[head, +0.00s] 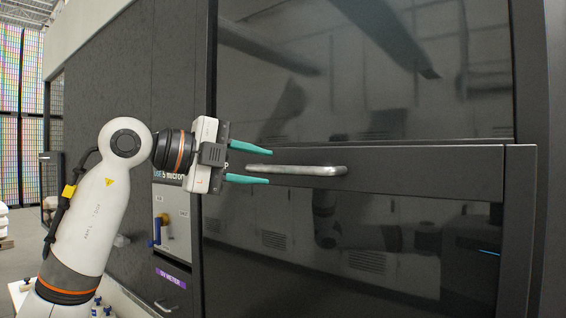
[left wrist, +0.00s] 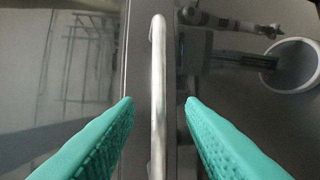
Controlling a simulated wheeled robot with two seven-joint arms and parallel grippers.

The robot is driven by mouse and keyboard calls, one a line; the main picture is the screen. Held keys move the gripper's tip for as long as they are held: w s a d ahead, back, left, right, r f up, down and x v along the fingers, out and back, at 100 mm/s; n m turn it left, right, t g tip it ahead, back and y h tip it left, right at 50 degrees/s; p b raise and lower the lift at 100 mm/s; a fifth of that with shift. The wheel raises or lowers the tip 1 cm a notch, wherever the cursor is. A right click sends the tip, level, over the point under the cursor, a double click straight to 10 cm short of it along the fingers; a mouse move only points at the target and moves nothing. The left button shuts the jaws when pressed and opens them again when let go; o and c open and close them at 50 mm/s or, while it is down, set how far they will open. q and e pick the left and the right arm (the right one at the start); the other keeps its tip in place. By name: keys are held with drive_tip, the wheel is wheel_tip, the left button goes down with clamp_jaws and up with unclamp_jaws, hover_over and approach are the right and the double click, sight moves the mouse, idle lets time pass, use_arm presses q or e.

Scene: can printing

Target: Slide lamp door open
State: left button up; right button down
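The lamp door is a large dark glossy panel (head: 380,240) with a black crossbar frame. A silver horizontal bar handle (head: 310,170) is fixed on the crossbar. My left gripper (head: 268,166) is open, with its two teal fingers pointing right at the handle's left end, one above and one below its line. In the left wrist view, the handle (left wrist: 158,90) runs upright between the spread fingers, with a gap on both sides. I cannot tell how deep the fingers reach around it. My right gripper is not in view.
A dark glass upper panel (head: 370,70) sits above the crossbar and shows reflections. Left of the door is a grey panel (head: 172,215) with a yellow and blue fitting, above a purple-labelled drawer (head: 172,280). Open floor shows at the far left.

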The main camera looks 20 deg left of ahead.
sight(278, 170)
use_arm(q)
drive_tip(key=p+x, duration=0.1)
drive_tip(key=x, duration=0.3)
drive_tip(key=shift+w+d, duration=0.1)
drive_tip(key=shift+d, duration=0.1)
drive_tip(key=shift+w+d+f+p, duration=0.15)
drive_tip(key=shift+w+d+p, duration=0.2)
drive_tip(key=shift+w, duration=0.15)
clamp_jaws()
